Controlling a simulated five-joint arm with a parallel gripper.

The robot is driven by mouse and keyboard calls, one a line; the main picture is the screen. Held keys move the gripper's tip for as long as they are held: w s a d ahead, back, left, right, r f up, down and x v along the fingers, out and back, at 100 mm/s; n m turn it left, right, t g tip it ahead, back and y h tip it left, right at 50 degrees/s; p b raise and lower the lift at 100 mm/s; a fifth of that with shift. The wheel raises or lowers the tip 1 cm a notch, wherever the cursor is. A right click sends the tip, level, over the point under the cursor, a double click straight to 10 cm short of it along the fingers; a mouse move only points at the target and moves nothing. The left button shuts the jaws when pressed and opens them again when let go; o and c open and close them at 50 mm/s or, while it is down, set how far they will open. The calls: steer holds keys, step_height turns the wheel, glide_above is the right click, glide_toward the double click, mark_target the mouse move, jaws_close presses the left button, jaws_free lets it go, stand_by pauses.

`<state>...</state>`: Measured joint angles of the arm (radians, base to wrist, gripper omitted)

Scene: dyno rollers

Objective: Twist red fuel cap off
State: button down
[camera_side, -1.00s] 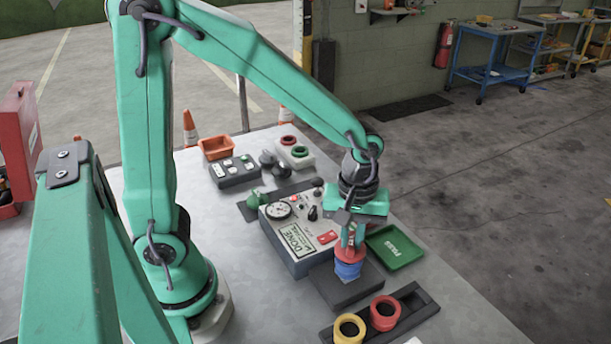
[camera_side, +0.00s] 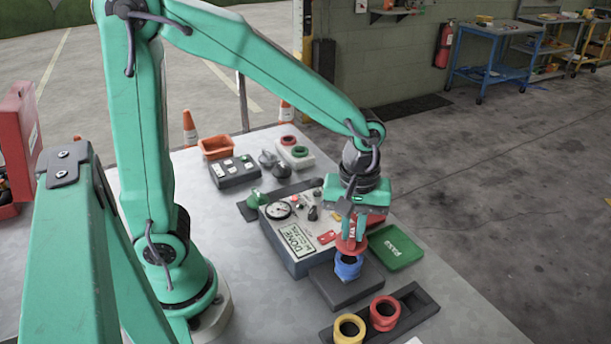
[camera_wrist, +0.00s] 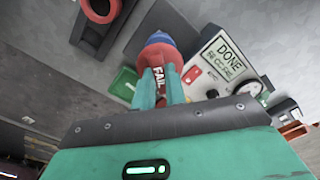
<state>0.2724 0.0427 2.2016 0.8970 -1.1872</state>
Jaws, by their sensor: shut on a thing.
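The red fuel cap (camera_side: 351,245) is held under my gripper (camera_side: 351,230) in the side view. The neck stands on a dark block at the front of the grey panel. In the wrist view my gripper (camera_wrist: 162,88) has its two green fingers closed on the red cap (camera_wrist: 157,56). Red with white "FAIL" lettering shows between the fingers. The blue neck (camera_wrist: 160,38) is partly hidden behind the cap.
A green tray (camera_side: 396,248) lies right of the neck. A dark rack holds a red ring (camera_side: 384,312) and a yellow ring (camera_side: 349,329) in front. The panel with gauge and "DONE" label (camera_side: 297,240) is behind-left. Bare table lies at the front left.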

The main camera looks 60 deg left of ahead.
steer(key=shift+r, duration=1.2)
stand_by(0.3)
